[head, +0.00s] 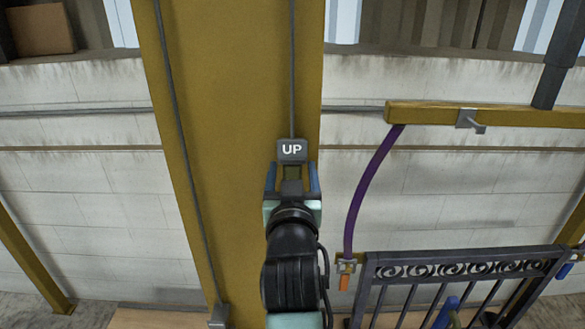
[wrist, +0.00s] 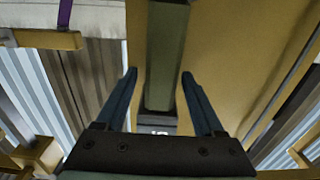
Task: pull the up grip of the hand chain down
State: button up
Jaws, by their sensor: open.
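The up grip (head: 291,150) is a dark grey block with white "UP" lettering, hanging on the thin hand chain (head: 292,70) in front of a yellow post. My gripper (head: 292,172) is just below the lettered block, pointing up and away. Its two blue fingers are apart. In the wrist view, my gripper (wrist: 158,74) has a grey-green bar (wrist: 166,50) between its fingers, with gaps showing on both sides. The lettered block (wrist: 160,131) shows partly near the gripper's palm. I cannot tell the depth between fingers and bar.
A second chain (head: 182,130) runs down the left side of the yellow post (head: 225,100) to a grey block (head: 218,316). At right are a yellow beam (head: 480,115), a purple strap (head: 366,190) and a scrolled metal gate (head: 450,270).

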grip_shut()
dwell(0.3)
dwell(1.1)
